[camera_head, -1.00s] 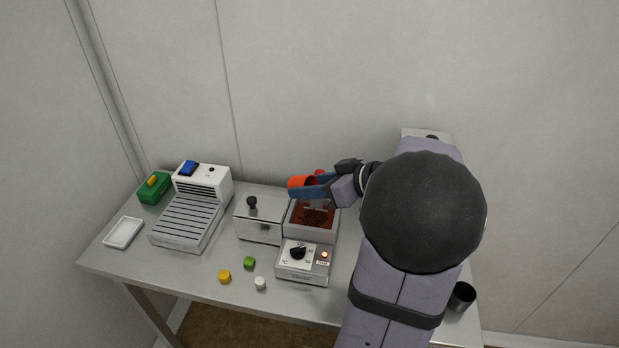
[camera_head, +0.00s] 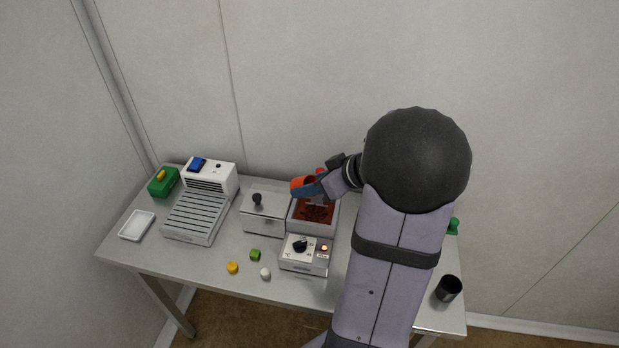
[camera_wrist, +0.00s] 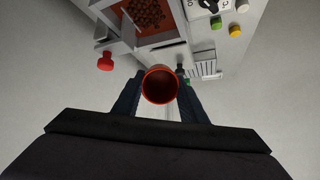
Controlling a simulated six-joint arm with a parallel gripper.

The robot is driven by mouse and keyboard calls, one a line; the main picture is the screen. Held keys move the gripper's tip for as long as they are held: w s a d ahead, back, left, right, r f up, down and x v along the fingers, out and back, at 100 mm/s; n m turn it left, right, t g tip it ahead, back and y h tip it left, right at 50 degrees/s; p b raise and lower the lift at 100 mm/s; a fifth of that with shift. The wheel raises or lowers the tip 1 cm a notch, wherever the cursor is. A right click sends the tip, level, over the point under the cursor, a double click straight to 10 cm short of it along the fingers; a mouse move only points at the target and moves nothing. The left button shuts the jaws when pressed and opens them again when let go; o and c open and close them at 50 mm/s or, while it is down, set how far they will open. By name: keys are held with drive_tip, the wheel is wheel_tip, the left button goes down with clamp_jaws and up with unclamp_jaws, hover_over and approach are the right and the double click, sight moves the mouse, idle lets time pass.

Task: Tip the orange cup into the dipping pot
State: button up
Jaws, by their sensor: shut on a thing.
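The orange cup (camera_head: 300,182) is between the blue fingers of my gripper (camera_head: 308,190), which is shut on it. In the wrist view the cup (camera_wrist: 160,85) shows its round mouth with a dark inside; whether anything is in it I cannot tell. The cup is held above the far left edge of the dipping pot (camera_head: 313,231), looking tilted in the head view. The pot, an open grey box, has a red-brown inside with dark brown chunks, which also show in the wrist view (camera_wrist: 148,14).
A lidded metal box (camera_head: 262,227) adjoins the pot on the left, and a dial unit (camera_head: 304,254) stands in front. A red knob (camera_wrist: 105,62) is close to the pot. Yellow, green and white pieces lie in front. A black cup (camera_head: 449,288) stands at the right.

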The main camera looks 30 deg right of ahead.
drive_tip(key=shift+w+a+r+g+h+p, duration=0.15)
drive_tip(key=shift+g+p, duration=0.3)
drive_tip(key=shift+p, duration=1.4)
drive_tip(key=shift+d+r+g+h+p, duration=0.2)
drive_tip(key=shift+g+p, duration=0.25)
drive_tip(key=shift+p, duration=1.35)
drive_tip(key=g+h+p, duration=0.1)
drive_tip(key=g+p, duration=0.1)
drive_tip(key=p, duration=0.5)
drive_tip(key=g+h+p, duration=0.1)
drive_tip(key=g+p, duration=0.1)
drive_tip(key=p, duration=0.5)
drive_tip(key=shift+f+g+p, duration=0.2)
drive_tip(key=shift+g+p, duration=0.1)
drive_tip(key=shift+p, duration=0.1)
drive_tip(key=shift+w+a+f+g, duration=0.15)
drive_tip(key=shift+a+f+g, duration=0.1)
drive_tip(key=shift+f+g, duration=0.05)
drive_tip(key=shift+d+g+h+b, duration=0.1)
drive_tip(key=shift+g+h+b, duration=0.15)
drive_tip(key=shift+g+b, duration=0.2)
drive_tip(key=shift+r, duration=0.1)
drive_tip(key=shift+g+h+p, duration=0.35)
drive_tip(key=shift+g+h, duration=0.15)
drive_tip(key=shift+g, duration=0.55)
